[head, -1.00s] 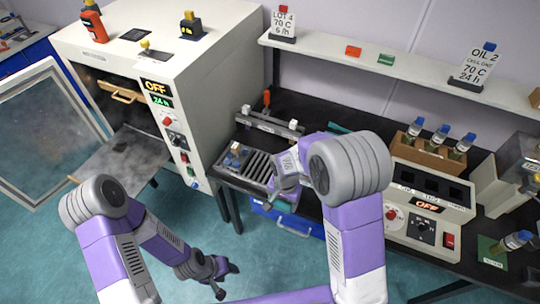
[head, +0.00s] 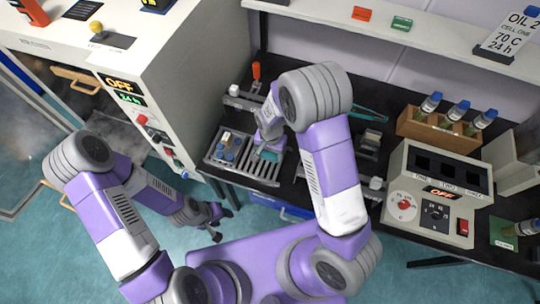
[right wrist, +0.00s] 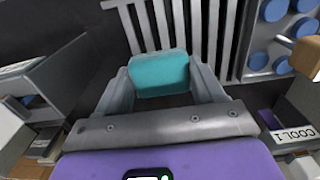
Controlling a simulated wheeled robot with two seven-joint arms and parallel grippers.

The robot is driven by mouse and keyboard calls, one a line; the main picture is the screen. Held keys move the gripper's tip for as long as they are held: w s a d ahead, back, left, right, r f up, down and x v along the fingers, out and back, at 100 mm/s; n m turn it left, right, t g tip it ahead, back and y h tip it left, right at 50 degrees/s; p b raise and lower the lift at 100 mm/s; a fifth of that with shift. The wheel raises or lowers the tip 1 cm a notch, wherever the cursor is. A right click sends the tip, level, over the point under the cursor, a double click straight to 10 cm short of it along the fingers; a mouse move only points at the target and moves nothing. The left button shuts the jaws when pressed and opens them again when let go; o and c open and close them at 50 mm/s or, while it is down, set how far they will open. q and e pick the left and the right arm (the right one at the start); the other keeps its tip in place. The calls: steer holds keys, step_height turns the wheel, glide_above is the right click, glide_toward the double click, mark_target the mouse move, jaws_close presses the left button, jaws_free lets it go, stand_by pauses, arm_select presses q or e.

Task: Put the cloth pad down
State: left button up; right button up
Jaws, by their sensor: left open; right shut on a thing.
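The teal cloth pad (right wrist: 160,73) is between the fingers of my right gripper (right wrist: 162,88), which is shut on it. In the right wrist view it lies in front of a light slatted rack (right wrist: 205,25). In the head view the pad (head: 268,155) shows small beneath my right gripper (head: 268,148), over the slatted rack (head: 262,178) on the black bench. I cannot tell whether the pad touches the rack. My left gripper (head: 220,220) is open and empty, low over the floor in front of the oven.
A tray of blue-topped pieces (head: 230,147) adjoins the rack's left side. The oven (head: 150,60) stands left with its door open. A block heater reading OFF (head: 435,190) and a wooden vial rack (head: 440,128) stand right. A shelf (head: 400,35) runs above the bench.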

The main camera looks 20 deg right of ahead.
mark_target(270, 153)
step_height(270, 153, down, 3)
steer(key=shift+s+f, duration=0.1)
steer(key=shift+f, duration=0.25)
steer(key=shift+f+b, duration=0.2)
steer(key=shift+b, duration=0.2)
steer(key=o, duration=0.9)
steer(key=shift+o, duration=0.2)
steer(key=shift+r, duration=0.15)
